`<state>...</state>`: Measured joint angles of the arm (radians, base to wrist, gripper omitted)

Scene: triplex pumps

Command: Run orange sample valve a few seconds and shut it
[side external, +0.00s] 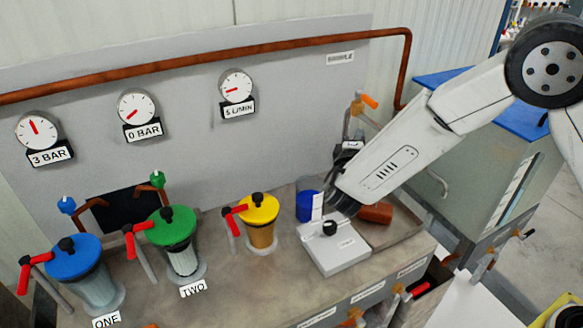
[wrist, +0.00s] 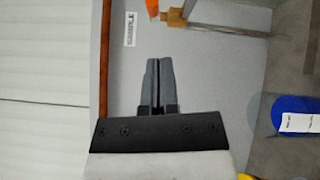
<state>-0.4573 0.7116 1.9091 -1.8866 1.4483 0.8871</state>
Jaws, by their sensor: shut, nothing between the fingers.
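The orange sample valve has an orange handle (side external: 370,101) on a brass body (side external: 357,106) at the right end of the grey panel. The handle slants down to the right in the side view. In the wrist view the orange handle (wrist: 152,8) is cut by the top edge, beside the brass body (wrist: 172,18). My gripper (wrist: 157,62) is shut and empty, its grey fingertips apart from the valve in the picture. In the side view my arm hides most of the gripper and part of the pipework below the valve. I cannot tell whether liquid flows.
A blue cup (side external: 307,206) with a white label stands on the bench below; it also shows in the wrist view (wrist: 292,112). A white block (side external: 335,258) with a black knob is beside it. Blue, green and yellow-lidded vessels stand left. A copper pipe (side external: 200,64) crosses the panel.

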